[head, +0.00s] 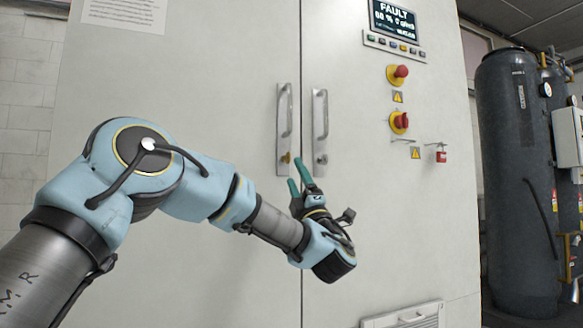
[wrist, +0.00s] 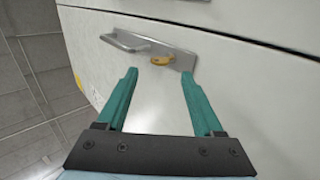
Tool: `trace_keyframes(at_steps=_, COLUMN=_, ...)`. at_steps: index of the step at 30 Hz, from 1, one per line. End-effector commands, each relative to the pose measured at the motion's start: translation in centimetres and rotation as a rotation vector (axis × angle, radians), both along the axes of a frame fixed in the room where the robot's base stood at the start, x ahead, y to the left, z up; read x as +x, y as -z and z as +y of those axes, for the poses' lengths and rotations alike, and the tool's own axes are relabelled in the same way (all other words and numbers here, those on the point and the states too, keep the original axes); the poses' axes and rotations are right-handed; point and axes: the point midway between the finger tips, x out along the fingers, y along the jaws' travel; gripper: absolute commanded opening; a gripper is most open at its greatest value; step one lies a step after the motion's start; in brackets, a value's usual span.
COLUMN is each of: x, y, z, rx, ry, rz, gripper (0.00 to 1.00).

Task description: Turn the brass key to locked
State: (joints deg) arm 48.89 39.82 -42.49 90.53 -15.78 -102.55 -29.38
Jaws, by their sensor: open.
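The brass key (head: 285,158) sits in the plate at the foot of the left door handle (head: 285,115). In the wrist view the key (wrist: 162,61) shows as a small gold piece on the metal plate (wrist: 178,52), ahead of my fingertips and between their lines. My gripper (head: 300,174) has two green fingers and is open and empty, just below and right of the key in the head view. In the wrist view the gripper (wrist: 158,78) shows a wide gap between its fingers. The key looks apart from both fingers.
The right door handle (head: 320,125) stands close beside the left one. A control panel (head: 395,30) with red knobs (head: 399,122) is on the right door. A dark tank (head: 517,190) stands at far right.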

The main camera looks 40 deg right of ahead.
Motion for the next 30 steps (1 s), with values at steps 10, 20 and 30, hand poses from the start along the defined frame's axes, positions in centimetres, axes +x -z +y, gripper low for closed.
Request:
trace_keyframes(at_steps=10, x=-3.4, y=3.6, z=1.3, rx=0.001, ry=-0.001, rz=0.0, gripper=0.69)
trace_keyframes(at_steps=20, x=-3.7, y=4.0, z=1.4, rx=0.0, ry=-0.001, rz=-0.001, gripper=0.69)
trace_keyframes(at_steps=30, x=-3.7, y=4.0, z=1.4, rx=0.0, ry=-0.001, rz=0.0, gripper=0.69)
